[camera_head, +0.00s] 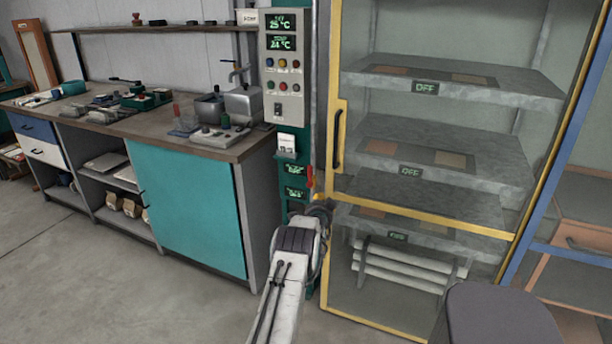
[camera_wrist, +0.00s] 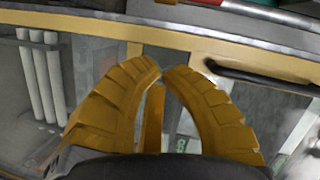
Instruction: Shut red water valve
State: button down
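The red valve handle (camera_head: 310,177) is a small upright lever beside the green display boxes, on the post left of the glass cabinet. In the wrist view, a red bar (camera_wrist: 277,17) with grey parts shows at the top edge, partly cut off; it appears to be the same handle. My gripper (camera_wrist: 161,68) has two yellow ribbed fingers, curved in with their tips almost together and nothing seen between the tips. It is apart from the red bar, which lies beyond the tips, up and right.
The glass cabinet's yellow frame (camera_head: 420,215) and black door handle (camera_head: 337,138) are close right of the valve; the handle also shows in the wrist view (camera_wrist: 260,78). A control panel (camera_head: 284,68) is above. A workbench (camera_head: 190,135) stands left, with bare floor before it.

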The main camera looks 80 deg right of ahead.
jog(key=r+m+h, duration=0.2)
jog(key=r+m, duration=0.2)
jog(key=shift+d+r, duration=0.1)
jog(key=shift+d, duration=0.1)
jog(key=shift+m, duration=0.3)
